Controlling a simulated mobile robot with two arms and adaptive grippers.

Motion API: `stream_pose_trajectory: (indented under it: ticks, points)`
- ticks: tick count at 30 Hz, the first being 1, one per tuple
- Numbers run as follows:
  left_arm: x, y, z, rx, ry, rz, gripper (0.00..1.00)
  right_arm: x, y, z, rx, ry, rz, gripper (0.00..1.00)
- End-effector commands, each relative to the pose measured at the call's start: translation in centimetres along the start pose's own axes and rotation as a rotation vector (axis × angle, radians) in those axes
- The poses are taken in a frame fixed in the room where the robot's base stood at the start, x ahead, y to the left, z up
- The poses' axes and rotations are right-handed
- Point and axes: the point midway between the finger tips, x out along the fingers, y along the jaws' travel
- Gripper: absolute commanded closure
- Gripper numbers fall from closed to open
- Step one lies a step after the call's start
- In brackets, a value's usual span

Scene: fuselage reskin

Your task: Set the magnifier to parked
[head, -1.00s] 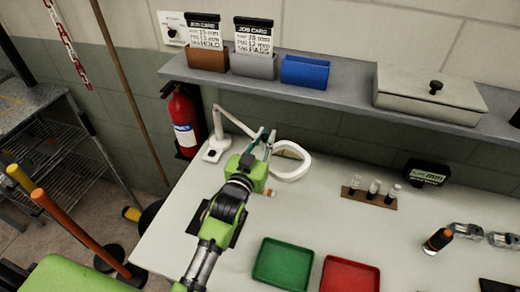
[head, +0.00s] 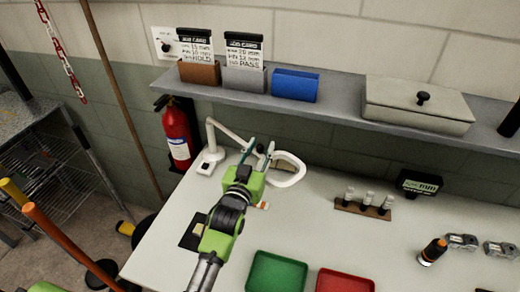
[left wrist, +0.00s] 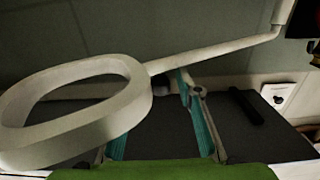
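The white magnifier lamp stands at the back left of the bench. Its base (head: 209,162) is near the wall, its jointed arm reaches right, and its ring head (head: 289,171) hangs above the bench. In the left wrist view the ring (left wrist: 135,105) is large at the left and its arm (left wrist: 215,50) runs up to the right. My left gripper (head: 258,152) has its teal fingers apart beside the ring, close to the magnifier arm. In the left wrist view the fingers (left wrist: 155,120) are also apart; contact with the arm cannot be told. My right gripper is out of view.
A shelf (head: 330,112) with card holders, a blue bin (head: 295,85) and a lidded box (head: 418,104) overhangs the bench. Green (head: 276,272) and red (head: 345,281) trays lie in front. A fire extinguisher (head: 179,135) hangs left. A small vial rack (head: 362,209) stands right.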

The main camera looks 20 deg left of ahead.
Motion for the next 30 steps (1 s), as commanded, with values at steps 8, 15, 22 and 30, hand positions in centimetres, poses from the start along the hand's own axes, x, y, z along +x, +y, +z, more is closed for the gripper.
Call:
stream_pose_trajectory:
  ticks: [8,15,22,30]
  points:
    - [-2.5,0.0,0.1,0.001,-0.002,0.0,0.68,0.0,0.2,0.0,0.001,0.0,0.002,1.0]
    - [-7.5,0.0,0.2,0.0,-0.003,0.0,0.68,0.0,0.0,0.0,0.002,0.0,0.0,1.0]
    - [-10.9,0.0,0.1,0.0,-0.002,0.001,0.68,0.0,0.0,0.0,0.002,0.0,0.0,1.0]
    - [-12.0,0.1,0.0,0.001,0.0,0.001,0.68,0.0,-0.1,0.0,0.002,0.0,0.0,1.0]
